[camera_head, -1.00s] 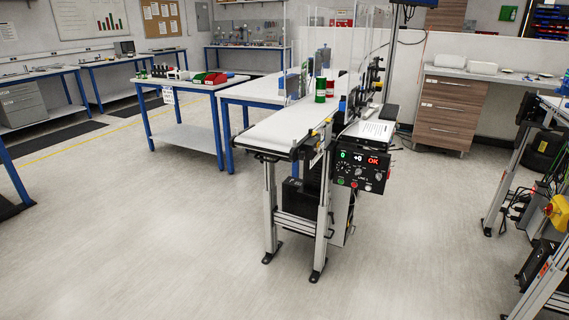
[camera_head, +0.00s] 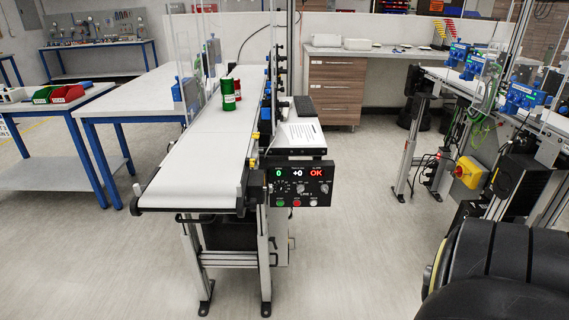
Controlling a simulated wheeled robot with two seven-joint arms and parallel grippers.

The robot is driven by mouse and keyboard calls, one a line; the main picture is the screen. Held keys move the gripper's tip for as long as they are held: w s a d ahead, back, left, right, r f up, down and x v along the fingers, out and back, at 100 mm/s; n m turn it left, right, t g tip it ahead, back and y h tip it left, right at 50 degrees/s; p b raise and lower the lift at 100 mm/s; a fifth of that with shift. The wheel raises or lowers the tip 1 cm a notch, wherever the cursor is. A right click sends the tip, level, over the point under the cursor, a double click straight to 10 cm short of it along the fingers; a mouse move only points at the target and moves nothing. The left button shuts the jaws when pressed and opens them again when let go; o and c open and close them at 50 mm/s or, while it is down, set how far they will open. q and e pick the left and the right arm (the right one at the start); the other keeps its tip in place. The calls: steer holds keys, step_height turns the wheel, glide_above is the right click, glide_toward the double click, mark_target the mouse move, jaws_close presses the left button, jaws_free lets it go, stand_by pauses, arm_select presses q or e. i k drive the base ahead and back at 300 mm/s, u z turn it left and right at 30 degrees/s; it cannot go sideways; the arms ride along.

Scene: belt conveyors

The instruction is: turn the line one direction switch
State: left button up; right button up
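A black control panel (camera_head: 300,184) is mounted at the front right of a white belt conveyor (camera_head: 195,166). It has a lit green "0", a white "+0" and a red "OK", with several knobs plus green and red buttons below. The panel's lettering and which knob is the direction switch are too small to tell for sure. Neither of my grippers shows in the head view. A dark rounded part at the bottom right seems to be part of my arm; its gripper is out of view.
Green and red cans (camera_head: 228,95) stand on the belt. A blue-legged table (camera_head: 130,97) is at left. A second conveyor (camera_head: 470,84) with blue devices and a yellow-red switch (camera_head: 469,172) stands at right. The floor (camera_head: 345,245) before the panel is clear.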

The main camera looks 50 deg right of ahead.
mark_target(300, 188)
steer(key=z, duration=0.75)
steer(key=i, duration=1.1)
steer(key=z, duration=0.95)
